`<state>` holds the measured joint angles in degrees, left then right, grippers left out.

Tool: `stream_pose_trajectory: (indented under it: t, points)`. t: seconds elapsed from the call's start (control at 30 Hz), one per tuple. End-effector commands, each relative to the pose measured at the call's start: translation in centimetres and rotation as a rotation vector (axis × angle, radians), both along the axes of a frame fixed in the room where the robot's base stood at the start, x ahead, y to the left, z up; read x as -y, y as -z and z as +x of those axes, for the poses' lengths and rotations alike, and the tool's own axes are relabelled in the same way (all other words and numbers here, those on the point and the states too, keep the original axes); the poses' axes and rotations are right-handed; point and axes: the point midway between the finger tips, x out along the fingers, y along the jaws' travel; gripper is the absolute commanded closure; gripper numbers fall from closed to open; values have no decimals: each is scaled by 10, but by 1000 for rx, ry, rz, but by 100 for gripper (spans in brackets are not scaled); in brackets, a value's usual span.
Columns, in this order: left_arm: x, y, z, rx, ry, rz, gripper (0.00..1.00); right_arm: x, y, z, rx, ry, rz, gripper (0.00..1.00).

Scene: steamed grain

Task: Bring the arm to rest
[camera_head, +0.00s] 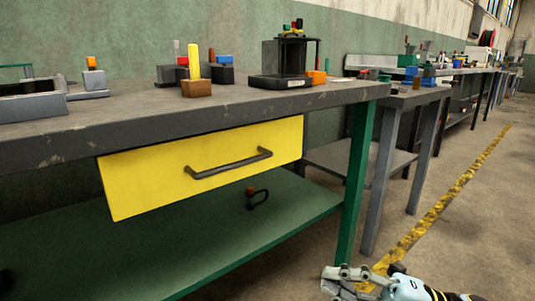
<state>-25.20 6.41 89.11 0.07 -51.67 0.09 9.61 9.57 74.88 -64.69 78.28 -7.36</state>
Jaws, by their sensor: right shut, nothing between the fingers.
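My right gripper (345,281) shows at the bottom of the head view, right of centre, with its arm (420,289) coming in from the lower right. Its fingers are shut with nothing between them. It is low, in front of the green table leg, and touches nothing that I can see. My left gripper is not in view.
A grey workbench (130,125) with a yellow drawer (150,180) and a green lower shelf (200,240) fills the left. Small fixtures stand on its top. More benches (415,98) run back along the wall. The floor (480,220) at right is clear, with a yellow line.

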Motion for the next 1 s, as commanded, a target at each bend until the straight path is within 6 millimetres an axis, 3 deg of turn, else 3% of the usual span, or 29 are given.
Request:
stream_pose_trajectory:
  t: [0.03, 0.17, 0.27, 0.4, 0.53, 0.7, 1.0]
  points:
    - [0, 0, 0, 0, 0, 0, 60, 6, 17, -10, -90, 105, 41, 100]
    - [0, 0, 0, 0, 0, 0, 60, 42, 62, -17, -342, 434, 130, 100]
    - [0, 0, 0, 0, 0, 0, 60, 83, 110, -33, -579, 711, 179, 100]
    - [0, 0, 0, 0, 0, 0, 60, 144, 189, -89, -963, 1093, 213, 100]
    - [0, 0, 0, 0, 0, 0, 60, 179, 247, -158, -1300, 1366, 215, 100]
    - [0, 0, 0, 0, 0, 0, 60, 191, 285, -228, -1626, 1575, 191, 100]
    - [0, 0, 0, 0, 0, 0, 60, 182, 305, -305, -2035, 1761, 100, 100]
